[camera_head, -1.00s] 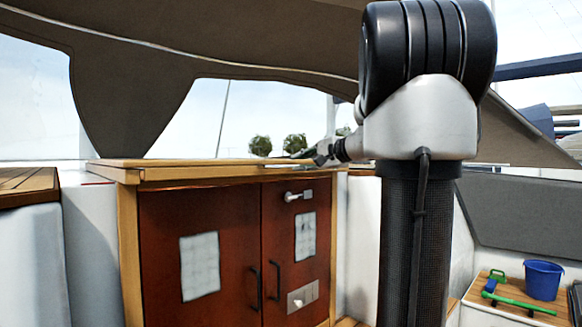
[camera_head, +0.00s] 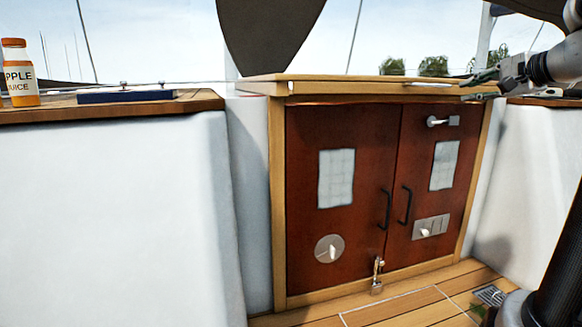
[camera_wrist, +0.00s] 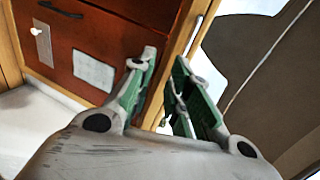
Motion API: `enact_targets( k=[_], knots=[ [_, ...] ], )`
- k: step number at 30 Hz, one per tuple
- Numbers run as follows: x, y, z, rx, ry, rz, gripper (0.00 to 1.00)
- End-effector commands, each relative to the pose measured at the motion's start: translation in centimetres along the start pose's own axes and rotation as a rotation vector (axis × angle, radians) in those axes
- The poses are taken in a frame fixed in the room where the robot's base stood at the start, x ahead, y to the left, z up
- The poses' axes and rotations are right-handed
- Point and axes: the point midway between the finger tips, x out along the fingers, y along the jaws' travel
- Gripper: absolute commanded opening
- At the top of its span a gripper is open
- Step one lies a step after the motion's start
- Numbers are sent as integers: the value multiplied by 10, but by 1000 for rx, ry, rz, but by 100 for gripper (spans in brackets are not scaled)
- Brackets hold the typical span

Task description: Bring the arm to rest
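My gripper (camera_head: 487,86) is at the right in the head view, in front of the right end of the wooden cabinet top. In the wrist view my gripper (camera_wrist: 163,68) shows two green-lined fingers with a gap between them and nothing held. My arm (camera_head: 556,62) reaches in from the right edge of the head view, and much of it is out of the picture. I cannot tell whether the fingers touch the cabinet top.
A red-brown cabinet (camera_head: 345,240) with two shut doors, black handles and a latch stands ahead. The wooden floor (camera_head: 395,305) shows a grate (camera_head: 490,295).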

Motion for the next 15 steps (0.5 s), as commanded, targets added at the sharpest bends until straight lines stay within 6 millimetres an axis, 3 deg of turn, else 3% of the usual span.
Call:
enact_targets(
  k=[4, 9, 12, 15],
  knots=[
    [-20, 95, 15, -95, -28, 270, 19],
    [-70, 206, 94, -440, -227, 660, 19],
    [-106, 252, 132, -738, -371, 829, 19],
    [-126, 275, 154, -985, -469, 894, 19]
  ],
)
